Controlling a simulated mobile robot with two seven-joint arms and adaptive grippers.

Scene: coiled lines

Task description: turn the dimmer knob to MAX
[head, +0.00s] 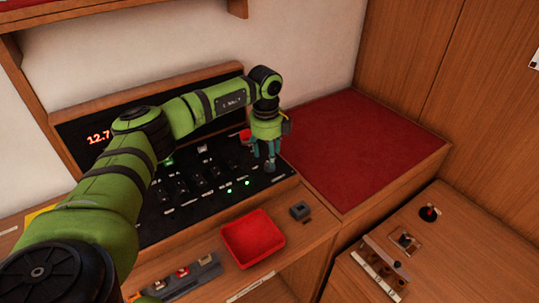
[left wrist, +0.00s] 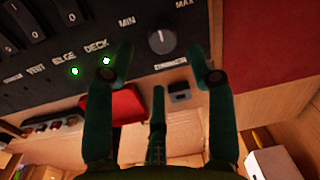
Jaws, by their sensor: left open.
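The dimmer knob (left wrist: 161,40) is a round dark knob with a pale pointer line, on the black switch panel (left wrist: 95,22). In the left wrist view MIN is printed to its upper left and MAX to its upper right. Its pointer looks turned roughly upward, between the two labels. My left gripper (left wrist: 158,75) is open, with its fingers on either side below the knob and apart from it. In the head view the left gripper (head: 270,162) points down over the right end of the panel and hides the knob. My right gripper is in neither view.
A red tray (head: 252,241) and a small grey block (head: 300,210) sit on the wooden ledge in front of the panel. A red cushion (head: 362,150) lies to the right. Rows of rocker switches (head: 200,185) fill the panel left of the gripper. Two green lights glow.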

